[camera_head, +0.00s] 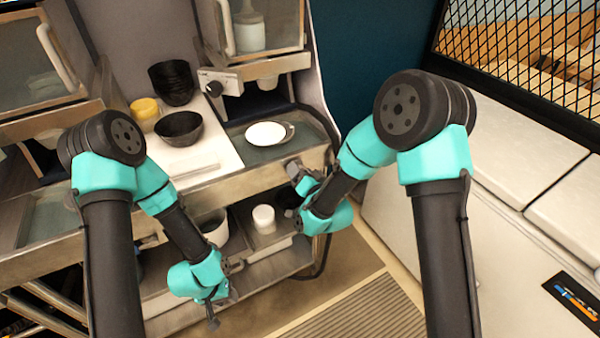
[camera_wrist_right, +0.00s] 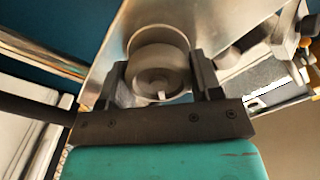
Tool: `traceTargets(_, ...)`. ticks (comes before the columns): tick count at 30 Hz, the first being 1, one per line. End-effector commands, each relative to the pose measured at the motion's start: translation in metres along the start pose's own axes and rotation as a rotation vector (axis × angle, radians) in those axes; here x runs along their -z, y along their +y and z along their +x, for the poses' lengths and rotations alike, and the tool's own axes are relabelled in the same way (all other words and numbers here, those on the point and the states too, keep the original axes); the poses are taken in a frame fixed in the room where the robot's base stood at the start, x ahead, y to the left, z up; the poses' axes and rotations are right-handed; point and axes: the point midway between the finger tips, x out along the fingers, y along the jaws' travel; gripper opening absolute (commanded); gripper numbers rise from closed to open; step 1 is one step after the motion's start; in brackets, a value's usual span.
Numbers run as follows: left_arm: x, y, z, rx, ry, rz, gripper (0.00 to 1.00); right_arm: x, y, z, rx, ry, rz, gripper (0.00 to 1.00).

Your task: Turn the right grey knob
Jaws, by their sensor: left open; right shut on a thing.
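The right grey knob (camera_wrist_right: 158,68) is round and sits on a metal panel (camera_wrist_right: 225,30) in the right wrist view. My right gripper (camera_wrist_right: 161,82) has one finger on each side of the knob and is shut on it. In the head view, my right gripper (camera_head: 296,172) is at the right end of the counter's front edge, and it mostly hides the knob there. My left gripper (camera_head: 219,308) hangs low in front of the lower shelf, away from the knob. It is open and holds nothing that I can see.
A white plate (camera_head: 269,134) lies on the counter. Black bowls (camera_head: 180,128) and a yellow cup (camera_head: 145,109) stand further left. A white jar (camera_head: 264,219) and a white container (camera_head: 213,228) are on the lower shelf. A black cable runs down beside the counter's right end.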

Motion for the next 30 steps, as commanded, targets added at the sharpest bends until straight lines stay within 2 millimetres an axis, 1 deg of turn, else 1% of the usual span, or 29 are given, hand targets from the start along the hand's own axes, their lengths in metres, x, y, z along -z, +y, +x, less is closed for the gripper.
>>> traceTargets(21,0.0000,0.0000,0.0000,0.000,0.000,0.000,0.43,-0.0016,0.0035,-0.0001,0.000,-0.001,0.677,0.35)
traceTargets(30,0.0000,0.0000,0.0000,0.000,0.000,0.000,0.43,-0.0025,0.0044,-0.0001,0.000,-0.001,0.897,0.35)
